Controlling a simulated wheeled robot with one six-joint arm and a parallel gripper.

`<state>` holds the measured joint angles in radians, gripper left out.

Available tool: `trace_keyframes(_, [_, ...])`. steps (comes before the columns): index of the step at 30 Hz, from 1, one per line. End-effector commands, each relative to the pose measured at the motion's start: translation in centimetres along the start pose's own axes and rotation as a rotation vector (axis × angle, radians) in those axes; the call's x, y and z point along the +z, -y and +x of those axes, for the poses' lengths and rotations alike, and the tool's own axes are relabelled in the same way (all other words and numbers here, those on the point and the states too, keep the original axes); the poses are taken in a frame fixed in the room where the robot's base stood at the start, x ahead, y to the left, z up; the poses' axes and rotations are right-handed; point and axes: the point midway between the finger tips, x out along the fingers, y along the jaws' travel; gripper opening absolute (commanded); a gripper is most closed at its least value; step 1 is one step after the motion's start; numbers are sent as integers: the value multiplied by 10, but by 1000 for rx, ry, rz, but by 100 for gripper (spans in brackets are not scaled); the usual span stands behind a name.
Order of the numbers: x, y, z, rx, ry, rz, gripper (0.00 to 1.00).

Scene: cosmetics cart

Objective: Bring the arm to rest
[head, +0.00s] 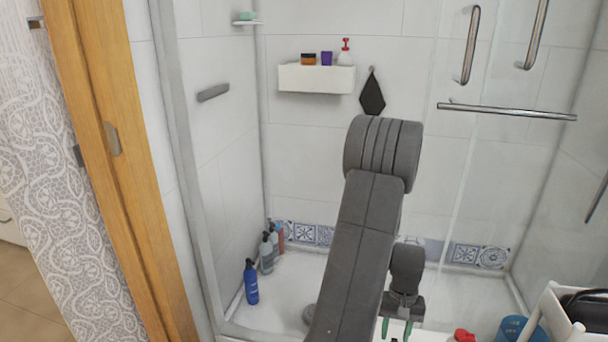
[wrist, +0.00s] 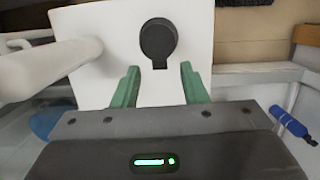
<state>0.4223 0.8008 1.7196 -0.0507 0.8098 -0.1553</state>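My arm rises from the bottom middle of the head view, bends at a thick grey joint and folds down again towards the front. My gripper (head: 396,331) hangs low at the lower middle, its green fingers pointing down. In the wrist view my gripper (wrist: 160,68) has its two green fingers spread apart with nothing held between them. Behind the fingers is a white surface with a dark round shape; I cannot tell how far off it is.
A white cart (head: 560,312) with a dark item stands at lower right, near a blue container (head: 513,328). A red object (head: 464,335) lies right of my gripper. A blue bottle (head: 251,282) stands in the shower's left corner. A white wall shelf (head: 316,79) holds toiletries. Glass carries metal bars.

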Motion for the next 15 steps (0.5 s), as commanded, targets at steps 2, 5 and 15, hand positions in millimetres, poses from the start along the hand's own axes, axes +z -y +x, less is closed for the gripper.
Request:
trace_keyframes(2, [0,0,0,0,-4,0,39])
trace_keyframes(5, [0,0,0,0,-5,0,39])
trace_keyframes(15, [0,0,-1,0,17,0,39])
